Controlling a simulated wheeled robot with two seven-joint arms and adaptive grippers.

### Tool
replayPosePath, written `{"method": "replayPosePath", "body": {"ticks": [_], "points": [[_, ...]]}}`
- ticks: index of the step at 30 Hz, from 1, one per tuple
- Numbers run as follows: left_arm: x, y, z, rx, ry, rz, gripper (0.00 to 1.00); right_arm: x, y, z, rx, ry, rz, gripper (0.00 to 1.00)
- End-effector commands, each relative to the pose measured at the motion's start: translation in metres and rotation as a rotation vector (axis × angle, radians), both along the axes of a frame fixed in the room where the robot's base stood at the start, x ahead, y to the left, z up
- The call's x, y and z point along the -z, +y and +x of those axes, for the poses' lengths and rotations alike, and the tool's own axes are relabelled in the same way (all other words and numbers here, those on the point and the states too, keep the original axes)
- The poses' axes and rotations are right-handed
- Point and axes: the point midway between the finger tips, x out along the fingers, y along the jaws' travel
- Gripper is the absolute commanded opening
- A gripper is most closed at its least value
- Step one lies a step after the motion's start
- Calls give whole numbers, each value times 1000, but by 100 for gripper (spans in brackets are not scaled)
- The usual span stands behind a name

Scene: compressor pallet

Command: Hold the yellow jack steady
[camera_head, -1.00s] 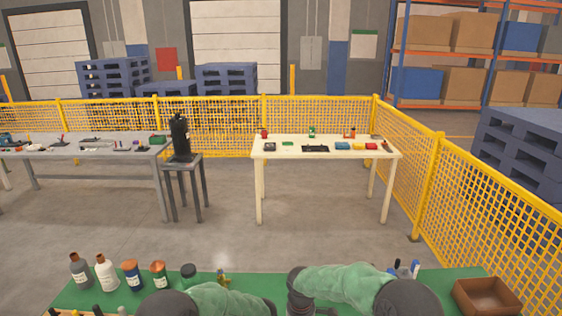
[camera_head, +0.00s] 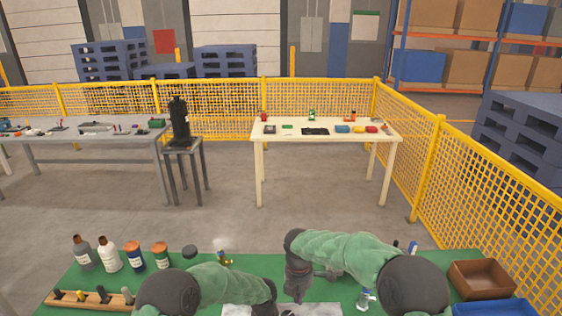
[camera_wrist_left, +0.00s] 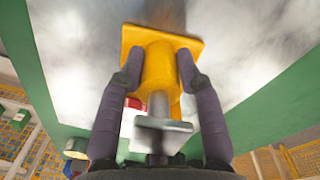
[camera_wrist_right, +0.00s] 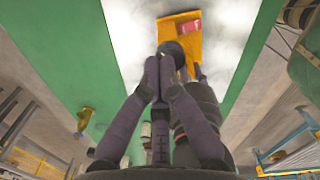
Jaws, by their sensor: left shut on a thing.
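The yellow jack (camera_wrist_left: 158,75) stands on a pale plate (camera_wrist_left: 85,50), with a square yellow flange and a grey metal screw end (camera_wrist_left: 160,120). My left gripper (camera_wrist_left: 157,65) is shut around its yellow body, one finger on each side. In the right wrist view the yellow jack (camera_wrist_right: 180,40) shows beyond the fingertips, with a red patch on it. My right gripper (camera_wrist_right: 158,65) has its fingers together and looks empty, close to the jack; whether it touches is unclear. In the head view my arms hide the jack; my right gripper (camera_head: 298,285) is over the bench.
On the green bench (camera_head: 235,272), bottles (camera_head: 108,255) and cans stand at the left behind a wooden rack (camera_head: 90,300). A brown box (camera_head: 480,278) and a blue tray (camera_head: 495,308) are at the right. A spray bottle (camera_head: 365,299) stands near my right arm.

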Motion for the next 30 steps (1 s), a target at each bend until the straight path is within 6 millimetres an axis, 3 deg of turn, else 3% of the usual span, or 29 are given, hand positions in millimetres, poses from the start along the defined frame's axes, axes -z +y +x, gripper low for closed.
{"method": "replayPosePath", "body": {"ticks": [10,21,30], "points": [[1,0,-2,0,4,1,0,-3,12,12,0,-1,-25,0],[1,0,-2,0,4,1,0,38,9,12,-1,-1,-24,0],[2,0,-2,0,5,2,0,59,8,13,1,-4,-23,0]]}}
